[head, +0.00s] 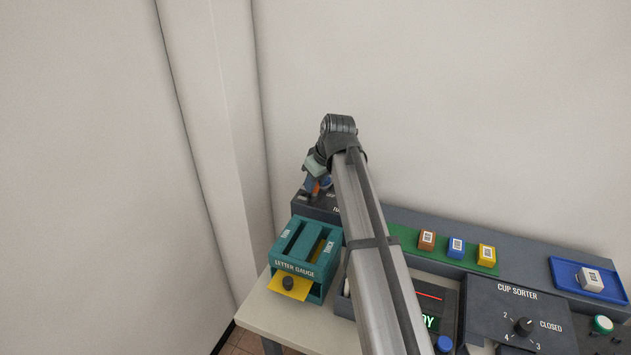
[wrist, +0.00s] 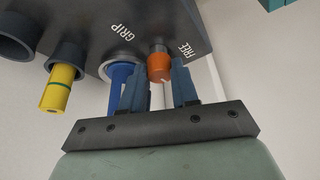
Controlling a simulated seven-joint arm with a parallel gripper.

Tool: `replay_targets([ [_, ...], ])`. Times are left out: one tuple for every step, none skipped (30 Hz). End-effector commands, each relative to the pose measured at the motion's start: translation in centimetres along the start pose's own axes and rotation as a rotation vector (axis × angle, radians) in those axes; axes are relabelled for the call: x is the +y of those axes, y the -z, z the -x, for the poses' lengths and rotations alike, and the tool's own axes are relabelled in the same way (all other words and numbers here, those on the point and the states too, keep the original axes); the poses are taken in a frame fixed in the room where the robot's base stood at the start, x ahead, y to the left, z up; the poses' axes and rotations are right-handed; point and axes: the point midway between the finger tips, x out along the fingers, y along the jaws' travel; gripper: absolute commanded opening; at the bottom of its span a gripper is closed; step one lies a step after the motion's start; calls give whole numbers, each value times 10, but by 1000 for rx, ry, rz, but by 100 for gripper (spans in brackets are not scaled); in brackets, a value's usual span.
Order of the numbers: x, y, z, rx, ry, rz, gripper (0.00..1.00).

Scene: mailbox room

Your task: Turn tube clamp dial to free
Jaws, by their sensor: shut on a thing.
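The orange tube clamp dial (wrist: 160,66) sticks out of a dark panel (wrist: 178,22) in the wrist view, between the labels GRIP on its left and FREE on its right. A small pale mark shows near its front edge. My gripper (wrist: 159,84) has its two blue-grey fingers on either side of the dial and is shut on it. In the head view my gripper (head: 315,165) is at the dark box at the back left, and my arm hides much of that box.
A blue tube (wrist: 121,77) sits beside the left finger, and a yellow tube (wrist: 60,88) hangs farther left. In the head view a teal letter gauge (head: 307,246) stands in front of the box. Coloured blocks (head: 457,246) and the cup sorter (head: 520,312) are to the right.

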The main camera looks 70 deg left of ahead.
Motion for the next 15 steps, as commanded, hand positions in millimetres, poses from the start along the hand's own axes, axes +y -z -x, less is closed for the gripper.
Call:
replay_targets([
  [1, 0, 0, -1, 2, 6, 0],
  [1, 0, 0, -1, 3, 8, 0],
  [1, 0, 0, -1, 4, 11, 0],
  [1, 0, 0, -1, 4, 13, 0],
  [1, 0, 0, -1, 5, 14, 0],
  [1, 0, 0, -1, 5, 15, 0],
  [1, 0, 0, -1, 5, 16, 0],
  [1, 0, 0, -1, 5, 16, 0],
  [1, 0, 0, -1, 5, 16, 0],
  [1, 0, 0, -1, 5, 15, 0],
  [1, 0, 0, -1, 5, 15, 0],
  [1, 0, 0, -1, 5, 15, 0],
  [1, 0, 0, -1, 5, 15, 0],
  [1, 0, 0, -1, 4, 15, 0],
  [1, 0, 0, -1, 4, 15, 30],
])
